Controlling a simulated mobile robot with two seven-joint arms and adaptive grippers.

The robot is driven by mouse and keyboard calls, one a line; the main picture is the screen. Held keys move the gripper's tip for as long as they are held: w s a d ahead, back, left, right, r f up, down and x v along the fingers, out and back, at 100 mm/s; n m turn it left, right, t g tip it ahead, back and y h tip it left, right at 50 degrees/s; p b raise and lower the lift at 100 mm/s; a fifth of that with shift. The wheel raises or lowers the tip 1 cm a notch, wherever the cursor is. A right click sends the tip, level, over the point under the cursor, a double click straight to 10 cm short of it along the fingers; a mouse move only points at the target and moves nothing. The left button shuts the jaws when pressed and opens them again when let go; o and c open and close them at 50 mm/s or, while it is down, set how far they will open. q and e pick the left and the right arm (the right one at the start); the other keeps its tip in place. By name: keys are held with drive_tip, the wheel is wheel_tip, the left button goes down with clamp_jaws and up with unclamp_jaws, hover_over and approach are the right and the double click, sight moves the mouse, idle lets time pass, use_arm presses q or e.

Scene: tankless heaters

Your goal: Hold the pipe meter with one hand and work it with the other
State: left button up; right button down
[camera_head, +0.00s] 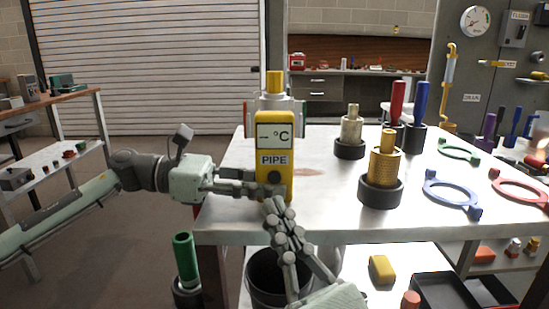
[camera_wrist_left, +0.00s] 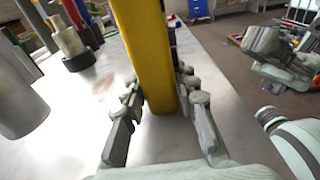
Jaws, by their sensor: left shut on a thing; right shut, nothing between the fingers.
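The yellow pipe meter (camera_head: 287,157) stands upright near the front left of the metal table in the head view. Its front has a grey display reading "- °C", a label "PIPE" and a round dark button (camera_head: 274,177). My left gripper (camera_head: 262,184) comes from the left and is shut on the meter's lower part; the left wrist view shows the yellow body (camera_wrist_left: 150,60) between its fingers. My right gripper (camera_head: 272,208) is shut and empty, just below the button and near the meter's bottom end. I cannot tell whether it touches the meter.
The metal table (camera_head: 320,215) holds a brass fitting (camera_head: 385,163) in a dark base, a paler fitting (camera_head: 351,130), and blue (camera_head: 452,192), green and red rings to the right. A dark bucket (camera_head: 265,275) stands below. Bare tabletop lies right of the meter.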

use_arm(q)
drive_tip(key=o, duration=1.1)
